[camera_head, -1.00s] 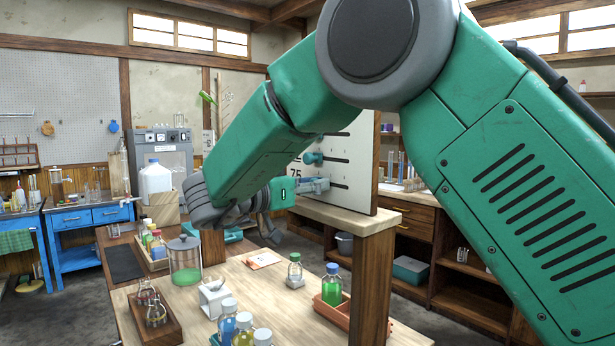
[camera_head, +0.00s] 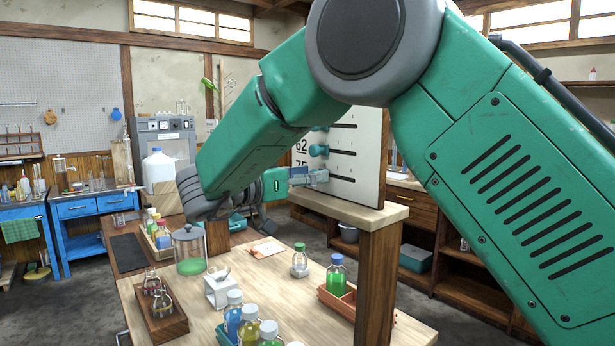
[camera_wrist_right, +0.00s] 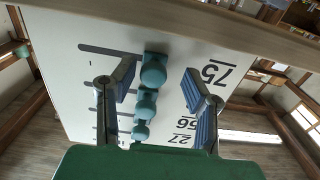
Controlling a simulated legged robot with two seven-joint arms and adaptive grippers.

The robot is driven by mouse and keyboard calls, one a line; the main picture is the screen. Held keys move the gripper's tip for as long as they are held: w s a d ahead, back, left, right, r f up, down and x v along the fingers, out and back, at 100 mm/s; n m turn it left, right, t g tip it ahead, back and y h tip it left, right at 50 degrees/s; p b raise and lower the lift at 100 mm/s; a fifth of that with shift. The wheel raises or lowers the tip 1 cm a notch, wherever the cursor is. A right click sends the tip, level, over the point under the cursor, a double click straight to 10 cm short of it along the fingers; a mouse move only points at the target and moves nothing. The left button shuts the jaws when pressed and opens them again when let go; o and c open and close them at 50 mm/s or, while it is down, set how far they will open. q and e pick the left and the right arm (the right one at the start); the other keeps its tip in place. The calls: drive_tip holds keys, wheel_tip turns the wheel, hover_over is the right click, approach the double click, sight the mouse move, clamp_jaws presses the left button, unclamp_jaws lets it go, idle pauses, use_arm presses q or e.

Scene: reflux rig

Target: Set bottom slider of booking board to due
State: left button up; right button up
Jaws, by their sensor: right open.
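The white booking board (camera_head: 368,155) stands upright on a wooden ledge, with dark horizontal slots and printed numbers. Its teal slider knobs sit at the number end of their slots; a higher one (camera_head: 318,150) shows in the head view. In the right wrist view, which is upside down, the bottom slider's knob (camera_wrist_right: 153,72) is nearest, beside the number 75. My right gripper (camera_head: 309,176) is open at the board's lower part. In the wrist view its blue-padded fingers (camera_wrist_right: 158,84) stand either side of the bottom knob; contact is unclear. The gripper hides this knob in the head view. My left gripper is out of view.
Below the board, a wooden bench (camera_head: 285,290) holds a green-capped bottle (camera_head: 300,262), a green bottle in an orange tray (camera_head: 337,308), a glass jar (camera_head: 188,252) and several colored bottles. My right arm covers much of the head view's right side.

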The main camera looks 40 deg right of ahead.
drive_tip(key=a, duration=1.2)
drive_tip(key=shift+s+f, duration=0.2)
drive_tip(key=shift+s, duration=0.05)
drive_tip(key=shift+d, duration=0.25)
